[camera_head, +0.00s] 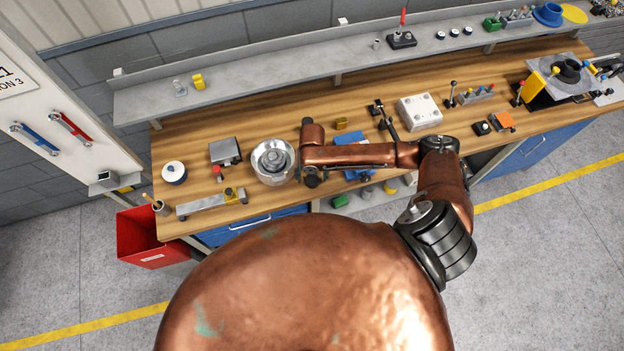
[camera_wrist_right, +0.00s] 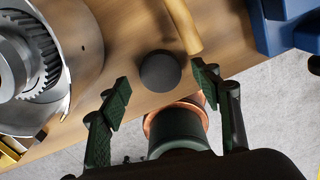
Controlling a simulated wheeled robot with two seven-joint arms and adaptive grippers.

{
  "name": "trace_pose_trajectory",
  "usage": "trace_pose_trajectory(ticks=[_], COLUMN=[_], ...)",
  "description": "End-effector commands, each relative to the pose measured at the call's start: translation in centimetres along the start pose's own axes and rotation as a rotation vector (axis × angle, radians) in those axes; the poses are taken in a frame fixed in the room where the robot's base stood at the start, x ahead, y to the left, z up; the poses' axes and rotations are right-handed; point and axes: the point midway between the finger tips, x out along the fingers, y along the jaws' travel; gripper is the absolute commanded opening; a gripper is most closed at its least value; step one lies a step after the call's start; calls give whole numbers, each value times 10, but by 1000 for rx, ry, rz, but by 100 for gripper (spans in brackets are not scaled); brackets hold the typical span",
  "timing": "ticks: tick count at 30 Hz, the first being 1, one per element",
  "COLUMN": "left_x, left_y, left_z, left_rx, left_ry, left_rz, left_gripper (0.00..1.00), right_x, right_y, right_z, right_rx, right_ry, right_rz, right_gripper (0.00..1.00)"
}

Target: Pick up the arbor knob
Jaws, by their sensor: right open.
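The arbor knob looks to be the dark round knob (camera_wrist_right: 160,72) on the wooden bench in the right wrist view. It lies just ahead of my right gripper (camera_wrist_right: 160,90), between the lines of its two fingers. The gripper is open, its fingers apart on either side, with nothing held. Whether the fingertips are level with the knob or above it I cannot tell. My left gripper is not in view.
A silver round housing with gear teeth (camera_wrist_right: 85,60) stands close left of the knob; it also shows in the head view (camera_head: 272,176). A tan wooden handle (camera_wrist_right: 183,28) lies just beyond. A blue part (camera_wrist_right: 290,30) is at the right. The bench edge is near.

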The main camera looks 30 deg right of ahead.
Motion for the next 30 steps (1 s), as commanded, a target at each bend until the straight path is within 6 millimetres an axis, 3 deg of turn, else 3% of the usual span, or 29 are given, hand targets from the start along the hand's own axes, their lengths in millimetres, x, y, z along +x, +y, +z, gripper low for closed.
trace_pose_trajectory(ticks=[4, 12, 30], left_x=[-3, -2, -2], left_y=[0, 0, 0], left_z=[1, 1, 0], left_rx=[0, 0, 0], left_ry=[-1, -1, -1], left_rz=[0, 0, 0], left_gripper=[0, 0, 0], right_x=[14, 16, 15], right_y=[-1, -1, -1], right_z=[0, 0, 0], right_rx=[1, 0, 1], right_ry=[-1, -1, -2], right_rz=[-2, -1, -1], right_gripper=[58, 57, 15])
